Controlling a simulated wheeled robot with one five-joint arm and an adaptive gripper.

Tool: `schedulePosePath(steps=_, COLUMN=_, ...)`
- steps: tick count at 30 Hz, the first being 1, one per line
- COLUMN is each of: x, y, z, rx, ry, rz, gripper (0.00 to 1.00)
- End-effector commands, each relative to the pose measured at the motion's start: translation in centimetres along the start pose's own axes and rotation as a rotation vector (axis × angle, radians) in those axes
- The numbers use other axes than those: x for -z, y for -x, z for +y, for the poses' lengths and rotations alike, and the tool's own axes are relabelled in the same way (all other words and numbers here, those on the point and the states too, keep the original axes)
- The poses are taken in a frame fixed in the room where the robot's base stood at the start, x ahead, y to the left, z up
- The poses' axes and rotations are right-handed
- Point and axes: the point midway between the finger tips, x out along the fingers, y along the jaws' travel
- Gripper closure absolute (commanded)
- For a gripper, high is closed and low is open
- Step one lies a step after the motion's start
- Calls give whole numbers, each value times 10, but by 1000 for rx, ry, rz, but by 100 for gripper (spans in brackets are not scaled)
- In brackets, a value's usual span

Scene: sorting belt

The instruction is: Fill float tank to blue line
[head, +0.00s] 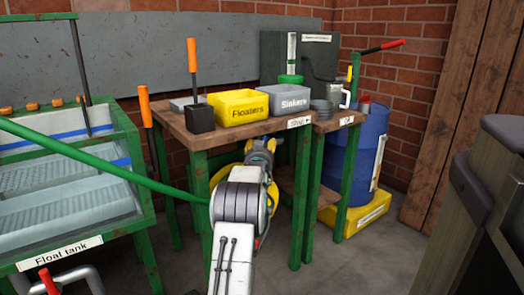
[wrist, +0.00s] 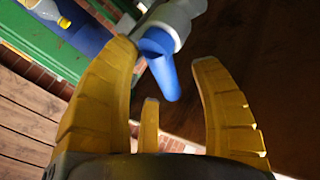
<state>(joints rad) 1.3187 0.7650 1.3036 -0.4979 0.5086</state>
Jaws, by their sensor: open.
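The float tank (head: 60,254) stands at the left in the head view, with its label on the green front frame. Blue line marks (head: 60,134) show on its walls; the water level is hard to tell. A red-handled valve (head: 48,281) on a grey pipe sits at the bottom left. My gripper (wrist: 163,52) is open and empty in the wrist view, its yellow fingers spread. A blue tube on a grey body (wrist: 158,62) shows beyond the fingers; I cannot tell what it is. In the head view my arm hides most of the gripper, near the table's front.
A wooden table (head: 240,128) carries the yellow Floaters bin (head: 240,105) and grey Sinkers bin (head: 290,97). A green bar crosses the left side.

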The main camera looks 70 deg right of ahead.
Motion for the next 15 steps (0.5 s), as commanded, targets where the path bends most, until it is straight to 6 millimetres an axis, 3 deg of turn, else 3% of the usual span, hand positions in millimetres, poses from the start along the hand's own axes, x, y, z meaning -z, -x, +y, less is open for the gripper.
schedulePosePath(steps=15, x=0, y=-10, z=0, rx=0, ry=0, rz=0, gripper=42)
